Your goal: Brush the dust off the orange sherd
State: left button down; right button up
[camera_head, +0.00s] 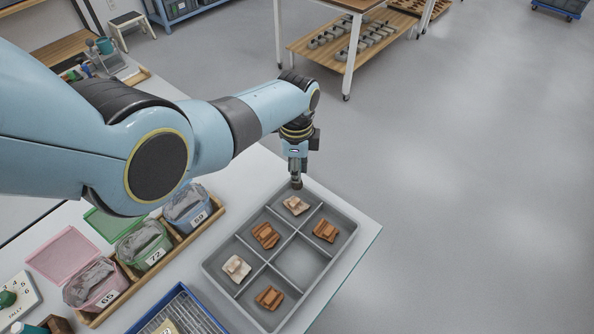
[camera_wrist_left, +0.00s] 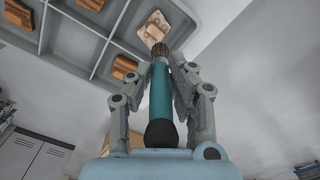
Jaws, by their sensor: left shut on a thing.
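My left gripper (camera_head: 296,173) is shut on a brush with a teal handle (camera_wrist_left: 160,100) and dark bristles (camera_wrist_left: 160,49), pointing down at the back end of the grey tray. The bristles are close to a pale, tan-orange sherd (camera_head: 296,205), also in the wrist view (camera_wrist_left: 154,27); I cannot tell whether they touch it. Three more strongly orange-brown sherds lie in the tray: one mid-left (camera_head: 265,235), one at right (camera_head: 326,230), one at front (camera_head: 269,297). Which one is the task's orange sherd is not clear. My right gripper is not in view.
The grey divided tray (camera_head: 211,270) also holds a cream sherd (camera_head: 236,268), and one compartment (camera_head: 302,262) is empty. Left of it stand a wooden holder with numbered boxes (camera_head: 143,246) and a blue-rimmed rack (camera_head: 181,289). The table's right edge is close to the tray.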

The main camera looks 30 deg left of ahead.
pick_arm(q)
jog(key=shift+r, duration=0.35)
jog(key=shift+r, duration=1.5)
jog(key=shift+f, duration=0.15)
notch_tip(320, 180, down, 7)
jog(key=b, duration=0.5)
jog(key=shift+f+b, duration=0.85)
jog(key=shift+b, duration=0.1)
dwell(0.4)
jog(key=shift+s, duration=0.1)
